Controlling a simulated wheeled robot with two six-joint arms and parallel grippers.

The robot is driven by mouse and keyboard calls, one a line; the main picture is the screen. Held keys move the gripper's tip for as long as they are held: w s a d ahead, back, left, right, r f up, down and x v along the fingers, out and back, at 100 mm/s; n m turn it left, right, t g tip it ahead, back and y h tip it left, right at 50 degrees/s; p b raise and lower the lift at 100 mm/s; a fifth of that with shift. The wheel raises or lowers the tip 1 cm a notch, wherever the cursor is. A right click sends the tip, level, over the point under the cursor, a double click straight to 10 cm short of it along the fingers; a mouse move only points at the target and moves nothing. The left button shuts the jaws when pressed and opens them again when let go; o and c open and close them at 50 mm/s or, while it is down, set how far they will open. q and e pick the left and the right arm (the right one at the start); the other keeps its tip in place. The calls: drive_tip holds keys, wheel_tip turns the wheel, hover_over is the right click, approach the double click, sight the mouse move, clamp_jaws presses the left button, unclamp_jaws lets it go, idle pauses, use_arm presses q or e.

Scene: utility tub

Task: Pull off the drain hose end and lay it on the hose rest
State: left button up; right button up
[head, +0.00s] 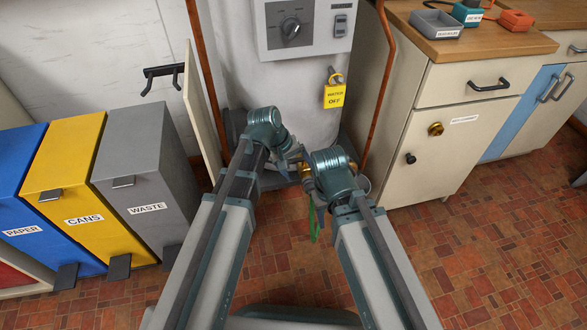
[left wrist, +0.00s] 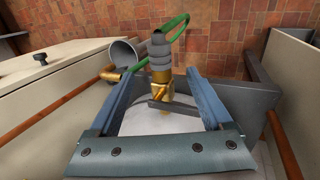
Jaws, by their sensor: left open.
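The brass drain valve (left wrist: 162,88) is at the foot of the white tank (head: 277,80). On it sits the grey ribbed hose end (left wrist: 158,52), with the green drain hose (left wrist: 178,28) looping from it. The hose also hangs in the head view (head: 314,222). My left gripper (left wrist: 167,74) is open, with one finger on each side of the fitting. I cannot tell whether they touch it. In the head view my left gripper (head: 290,163) is partly hidden. My right gripper is hidden behind its arm. A black two-pronged bracket (head: 163,76) on the wall may be the hose rest.
A grey cup (left wrist: 123,52) stands beside the valve. Copper pipes (head: 377,95) flank the tank. A cream panel (head: 201,110) and bins (head: 146,190) are at left; a cabinet (head: 440,125) is at right. A yellow tag (head: 334,95) hangs from the tank. Floor is clear at right.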

sight(307, 182)
use_arm(q)
drive_tip(key=b+x, duration=0.6)
drive_tip(key=x, duration=0.2)
clamp_jaws()
